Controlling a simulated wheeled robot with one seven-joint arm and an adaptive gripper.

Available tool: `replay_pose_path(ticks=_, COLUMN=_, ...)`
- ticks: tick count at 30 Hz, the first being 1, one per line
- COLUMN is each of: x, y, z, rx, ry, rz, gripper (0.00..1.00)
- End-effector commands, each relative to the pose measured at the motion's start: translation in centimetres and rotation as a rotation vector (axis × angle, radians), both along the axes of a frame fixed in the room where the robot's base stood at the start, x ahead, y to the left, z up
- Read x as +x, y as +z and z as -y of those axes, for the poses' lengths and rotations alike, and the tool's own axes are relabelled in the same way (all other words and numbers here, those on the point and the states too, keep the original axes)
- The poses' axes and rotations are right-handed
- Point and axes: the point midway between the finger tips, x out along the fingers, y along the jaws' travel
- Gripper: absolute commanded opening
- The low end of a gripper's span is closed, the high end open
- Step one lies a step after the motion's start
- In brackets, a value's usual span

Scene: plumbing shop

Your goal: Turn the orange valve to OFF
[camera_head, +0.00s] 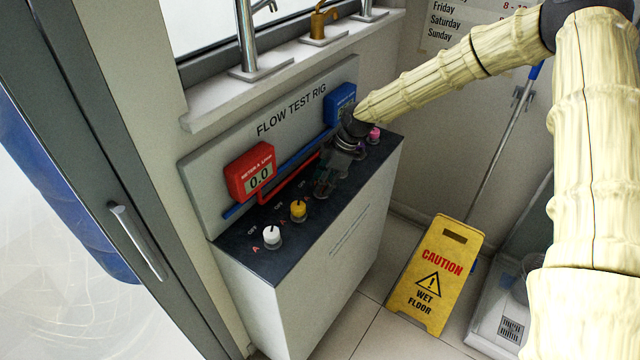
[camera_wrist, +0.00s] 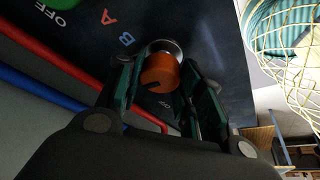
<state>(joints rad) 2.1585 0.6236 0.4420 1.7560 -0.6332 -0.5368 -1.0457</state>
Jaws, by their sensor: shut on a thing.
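The orange valve (camera_wrist: 160,72) is a round knob on a silver base in the wrist view, with a dark mark on its lower-left part. My gripper (camera_wrist: 162,78) has one dark green finger on each side of it and is shut on it. A blue B label lies just left of the knob and a red A farther up. A small label below the knob is partly hidden between the fingers and I cannot read it surely. In the head view my gripper (camera_head: 326,182) is down at the dark panel top and hides the orange valve.
The panel top (camera_head: 240,243) also carries a white knob (camera_head: 272,237), a yellow knob (camera_head: 298,210) and a pink knob (camera_head: 374,134). A red meter (camera_head: 251,172) reads 0.0; a blue meter (camera_head: 340,104) is partly hidden. A yellow wet-floor sign (camera_head: 436,275) stands right of the rig.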

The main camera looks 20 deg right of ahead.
Motion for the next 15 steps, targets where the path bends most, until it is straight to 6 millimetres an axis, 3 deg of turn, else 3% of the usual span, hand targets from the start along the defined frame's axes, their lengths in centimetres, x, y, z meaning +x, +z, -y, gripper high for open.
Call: replay_pose_path(ticks=15, x=0.57, y=0.05, z=-0.11, rx=-0.006, ry=0.109, rz=0.003, gripper=0.13)
